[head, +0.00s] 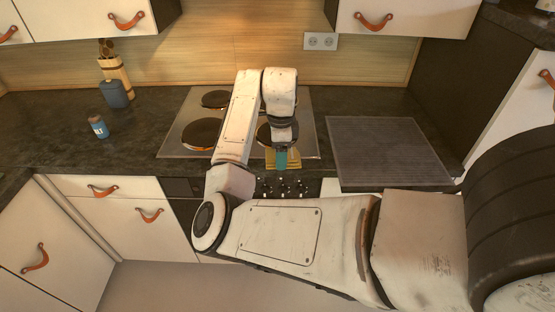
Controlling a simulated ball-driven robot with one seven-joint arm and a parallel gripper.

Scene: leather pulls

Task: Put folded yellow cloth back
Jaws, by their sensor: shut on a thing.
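My gripper (281,158) is at the front edge of the stove, right of its middle, pointing down. It is shut on the folded yellow cloth (292,164), a small yellow patch showing around the teal fingertips. The cloth is over the front edge of the hob, above the knobs. My gripper and wrist hide part of it. I cannot tell whether the cloth touches the hob.
The hob (180,142) has several dark burners. A dark ribbed mat (385,150) lies on the counter to the right. A small blue jar (98,126) and a utensil holder (115,80) stand left. Upper cabinets (405,15) overhang the back. Counter is free between jar and hob.

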